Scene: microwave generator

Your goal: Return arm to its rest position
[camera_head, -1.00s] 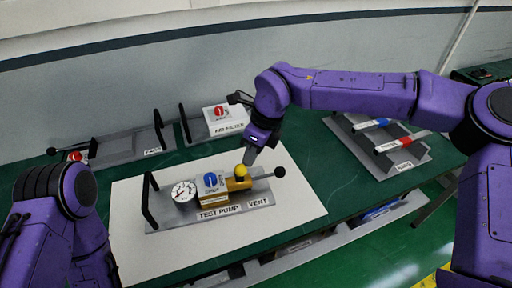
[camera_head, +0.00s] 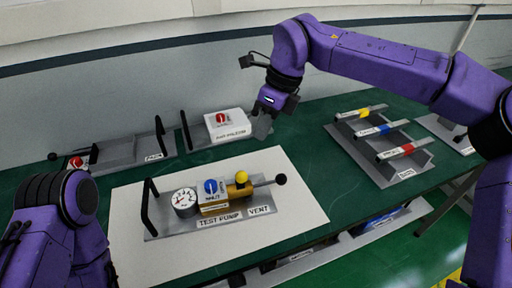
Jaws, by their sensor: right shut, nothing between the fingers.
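My right gripper (camera_head: 260,124) is shut and empty, raised above the bench just right of the white box with the red knob (camera_head: 222,122). It stands clear of the test pump (camera_head: 208,222), which sits on a white sheet in the middle of the bench. The pump has a gauge (camera_head: 184,198), a blue knob (camera_head: 211,187), a yellow ball knob (camera_head: 242,177) and a lever with a black ball end (camera_head: 280,179). My left arm (camera_head: 58,215) shows at the lower left; its gripper is out of view.
A rack (camera_head: 408,172) with yellow, blue and red marked bars stands at the right of the green bench (camera_head: 310,125). A grey tray with a black handle (camera_head: 130,150) is at the back left. Open bench lies between the white sheet and the rack.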

